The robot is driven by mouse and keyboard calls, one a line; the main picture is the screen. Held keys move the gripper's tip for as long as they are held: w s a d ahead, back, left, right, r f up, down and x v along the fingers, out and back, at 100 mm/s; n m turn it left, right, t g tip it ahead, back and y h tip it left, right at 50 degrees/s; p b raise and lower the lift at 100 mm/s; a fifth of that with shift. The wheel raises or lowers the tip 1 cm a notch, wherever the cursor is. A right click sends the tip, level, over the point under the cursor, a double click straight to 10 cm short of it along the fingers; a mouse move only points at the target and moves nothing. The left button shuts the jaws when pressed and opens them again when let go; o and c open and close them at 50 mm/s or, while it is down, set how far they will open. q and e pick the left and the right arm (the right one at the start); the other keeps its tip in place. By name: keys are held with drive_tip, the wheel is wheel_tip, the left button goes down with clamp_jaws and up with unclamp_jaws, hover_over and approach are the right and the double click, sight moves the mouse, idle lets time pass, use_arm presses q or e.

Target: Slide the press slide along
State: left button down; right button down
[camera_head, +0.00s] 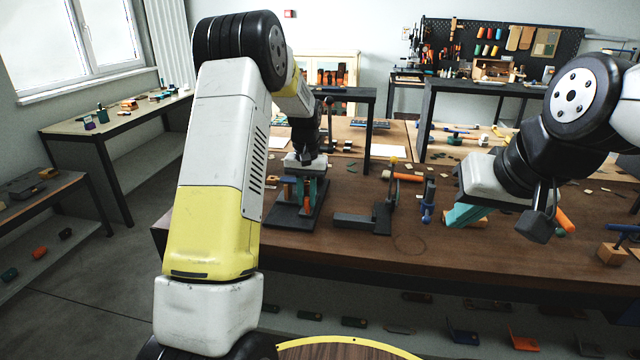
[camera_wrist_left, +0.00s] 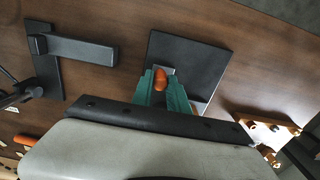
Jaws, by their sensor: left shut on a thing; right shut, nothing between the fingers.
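The press stands on a dark square base plate (camera_head: 290,217) at the near left of the brown table. The plate (camera_wrist_left: 205,60) also shows in the left wrist view, with an orange knob (camera_wrist_left: 160,76) over it that looks like the press slide's handle. My left gripper (camera_wrist_left: 161,84) reaches over the plate, its teal fingers shut on this knob. In the head view this gripper (camera_head: 306,188) partly hides the press, so the slide itself is hard to make out. My right gripper (camera_head: 462,216) is shut and empty, over the table to the right, apart from the press.
A dark L-shaped bracket (camera_head: 366,220) lies right of the press, with a blue upright tool (camera_head: 428,200) beyond it. Orange-handled tools (camera_head: 408,177) lie behind. Wooden block (camera_head: 611,253) stands at the right edge. The table's front edge is close to the base plate.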

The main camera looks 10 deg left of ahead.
use_arm(q)
drive_tip(key=shift+w+r, duration=0.1)
drive_tip(key=shift+w, duration=2.55)
drive_tip(key=c, duration=1.2)
unclamp_jaws()
wheel_tip(320, 180, up, 8)
drive_tip(key=s+r+t+h, duration=0.1)
drive_tip(key=s+r+t, duration=0.2)
drive_tip(key=s+r, duration=1.3)
drive_tip(key=s+d+f+t, duration=0.1)
drive_tip(key=s+f, duration=0.1)
drive_tip(key=s, duration=0.8)
drive_tip(key=s+d+f+t+h, duration=0.1)
drive_tip(key=s+f+t, duration=0.1)
drive_tip(key=s, duration=0.9)
drive_tip(key=shift+s+f, duration=0.15)
drive_tip(key=shift+f, duration=0.25)
